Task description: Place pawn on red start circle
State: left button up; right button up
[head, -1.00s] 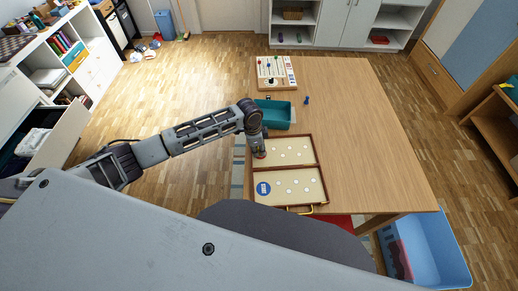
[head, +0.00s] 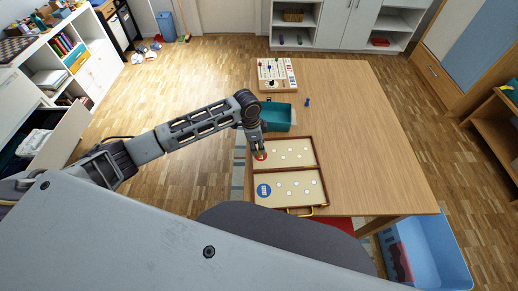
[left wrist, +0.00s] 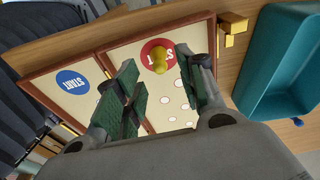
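A yellow pawn (left wrist: 159,66) shows in the left wrist view in front of the red start circle (left wrist: 149,50) on the cream game board (left wrist: 121,51). I cannot tell for sure whether its base rests on the circle. My left gripper (left wrist: 158,64) is open, with a finger on each side of the pawn and visible gaps to it. In the head view the left gripper (head: 260,153) points down at the board's left side, and the red circle (head: 261,156) is partly hidden by it. My right gripper is not in view.
A teal tray (head: 278,117) stands just behind the board, close to my left gripper. A blue peg (head: 307,102) stands right of it. A wooden peg board (head: 276,73) lies farther back. The right side of the table (head: 370,140) is clear.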

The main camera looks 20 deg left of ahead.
pick_arm(q)
notch_tip(320, 180, up, 8)
jog(key=a, duration=0.1)
jog(key=shift+s+f, duration=0.15)
jog(key=shift+s, duration=0.05)
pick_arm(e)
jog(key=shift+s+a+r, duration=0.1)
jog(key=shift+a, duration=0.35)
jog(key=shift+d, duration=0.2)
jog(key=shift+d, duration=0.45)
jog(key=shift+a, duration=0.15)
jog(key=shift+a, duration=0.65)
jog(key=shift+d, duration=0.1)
